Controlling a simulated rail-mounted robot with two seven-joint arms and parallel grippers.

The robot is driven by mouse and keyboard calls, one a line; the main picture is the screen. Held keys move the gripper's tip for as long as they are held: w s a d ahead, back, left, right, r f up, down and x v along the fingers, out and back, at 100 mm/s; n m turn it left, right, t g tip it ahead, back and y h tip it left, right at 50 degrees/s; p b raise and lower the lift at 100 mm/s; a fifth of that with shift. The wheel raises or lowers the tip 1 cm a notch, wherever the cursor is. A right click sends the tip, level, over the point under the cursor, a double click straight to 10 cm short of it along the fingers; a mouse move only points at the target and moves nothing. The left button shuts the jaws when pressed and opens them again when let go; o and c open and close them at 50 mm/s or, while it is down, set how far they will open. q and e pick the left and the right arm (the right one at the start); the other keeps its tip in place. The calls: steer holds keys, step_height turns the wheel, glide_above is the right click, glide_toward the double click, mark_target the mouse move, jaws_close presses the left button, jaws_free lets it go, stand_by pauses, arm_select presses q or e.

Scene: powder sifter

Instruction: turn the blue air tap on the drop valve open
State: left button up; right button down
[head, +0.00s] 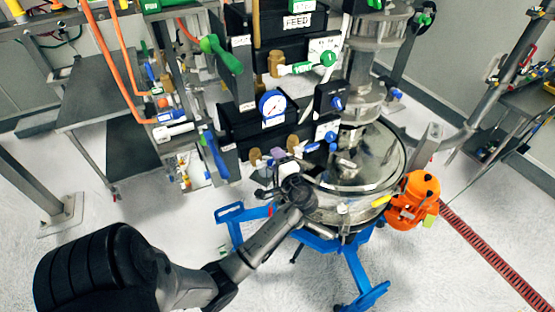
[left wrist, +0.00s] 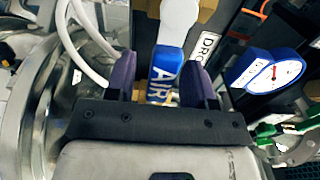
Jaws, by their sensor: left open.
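The blue air tap (left wrist: 165,72), its handle marked AIR, stands between the purple fingers of my left gripper (left wrist: 160,78) in the left wrist view. The fingers are open, one on each side of the handle. I cannot tell whether either touches it. A white part runs up from the blue handle. A label beginning "DRO" (left wrist: 205,48) is on the dark panel beside it. In the head view my left gripper (head: 280,160) reaches in front of the lower black panel, with a blue-handled tap (head: 311,147) close by. My right gripper is not in view.
A round blue gauge (head: 272,105) sits above the taps. A clear-lidded steel vessel (head: 365,160) is right of my gripper, on a blue stand (head: 355,280). An orange motor (head: 415,200) is at its right. Orange hoses and a long blue handle (head: 215,155) are left.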

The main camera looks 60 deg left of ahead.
arm_select(q)
jaws_close()
stand_by(0.3)
